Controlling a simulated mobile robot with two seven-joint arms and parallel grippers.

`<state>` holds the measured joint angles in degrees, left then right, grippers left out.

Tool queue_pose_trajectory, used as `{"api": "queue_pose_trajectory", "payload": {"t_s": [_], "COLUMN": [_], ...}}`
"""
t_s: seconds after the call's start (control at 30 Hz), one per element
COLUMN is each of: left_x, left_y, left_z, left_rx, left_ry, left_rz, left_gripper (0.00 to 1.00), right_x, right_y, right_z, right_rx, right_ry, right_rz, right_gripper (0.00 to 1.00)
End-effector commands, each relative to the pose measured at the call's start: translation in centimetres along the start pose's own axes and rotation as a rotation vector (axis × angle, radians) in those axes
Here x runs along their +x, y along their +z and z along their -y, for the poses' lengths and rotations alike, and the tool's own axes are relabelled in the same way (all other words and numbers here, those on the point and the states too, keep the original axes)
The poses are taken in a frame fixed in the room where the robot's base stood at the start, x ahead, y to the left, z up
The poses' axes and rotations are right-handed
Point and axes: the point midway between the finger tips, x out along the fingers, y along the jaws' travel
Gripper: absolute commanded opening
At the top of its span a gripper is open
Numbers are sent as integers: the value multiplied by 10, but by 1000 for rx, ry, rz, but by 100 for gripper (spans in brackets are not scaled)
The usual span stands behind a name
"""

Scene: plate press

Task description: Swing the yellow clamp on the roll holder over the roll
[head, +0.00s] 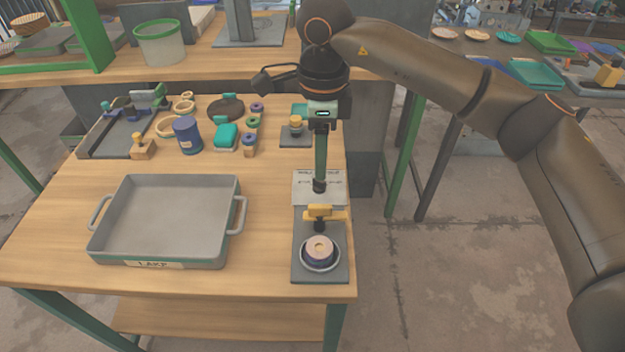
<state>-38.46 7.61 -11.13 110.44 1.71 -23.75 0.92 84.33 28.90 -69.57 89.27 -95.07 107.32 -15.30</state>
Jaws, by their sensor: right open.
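The roll holder (301,270) is a grey plate with a pale raised block at the back, near the table's front right corner. The roll (319,247), pinkish on top and dark purple below, stands upright in a round cup on the plate. The yellow clamp (323,213) lies crosswise just behind the roll, not over it. My right gripper (320,187) is open and empty, pointing down above the back of the holder, behind the clamp. Its fingers show nearly edge-on, so the gap between them is hidden. My left gripper is not in view.
A grey tray (170,262) with handles stands left of the holder. Bare wood separates tray and holder.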

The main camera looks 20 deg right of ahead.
Motion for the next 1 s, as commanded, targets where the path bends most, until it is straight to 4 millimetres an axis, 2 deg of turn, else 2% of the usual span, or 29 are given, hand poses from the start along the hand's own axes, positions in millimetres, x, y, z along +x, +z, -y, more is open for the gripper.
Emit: {"api": "queue_pose_trajectory", "payload": {"t_s": [0.17,0.5,0.7,1.0], "left_x": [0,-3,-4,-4], "left_y": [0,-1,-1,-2], "left_z": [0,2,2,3], "left_rx": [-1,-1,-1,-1], "left_ry": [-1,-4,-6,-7], "left_rz": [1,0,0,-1], "left_gripper": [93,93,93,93], "right_x": [13,81,110,123], "right_y": [-3,-3,-2,-2], "right_z": [1,1,1,2], "right_rx": [3,2,2,2], "right_ry": [-4,-1,-2,-5], "right_rz": [-11,-9,-7,-4], "right_gripper": [48,48,48,48]}}
